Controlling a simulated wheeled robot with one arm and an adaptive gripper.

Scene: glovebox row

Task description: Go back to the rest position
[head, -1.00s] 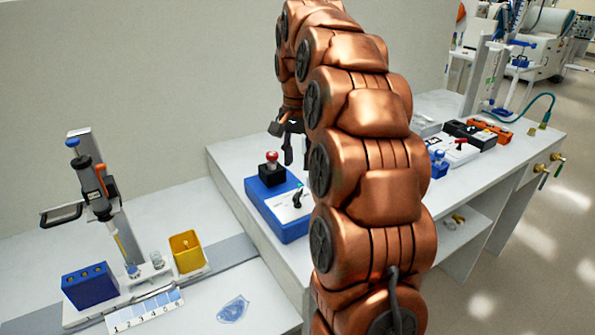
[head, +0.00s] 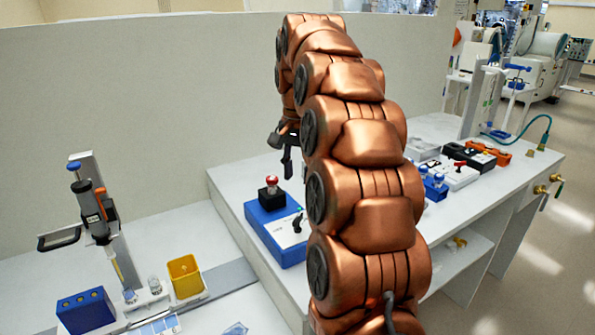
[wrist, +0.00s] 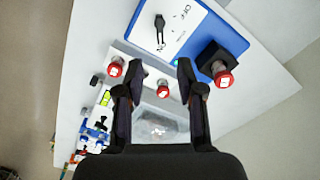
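My gripper (head: 285,150) hangs above the bench, behind my copper arm in the head view, near a blue switch box. In the wrist view my gripper (wrist: 158,75) shows two dark fingers spread apart with nothing between them. The blue switch box (head: 283,252) has a white panel with a black toggle lever and a red button on a black block at one end. The switch box also shows in the wrist view (wrist: 228,22), with the red button (wrist: 224,78) at its corner. My gripper touches none of these things.
On the left bench stand a pipette on a stand (head: 97,212), a blue block with holes (head: 86,311) and a yellow bin (head: 185,277). Farther along the right bench (head: 440,128) are small coloured boxes (head: 488,152). A grey wall panel (head: 150,85) rises behind the benches.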

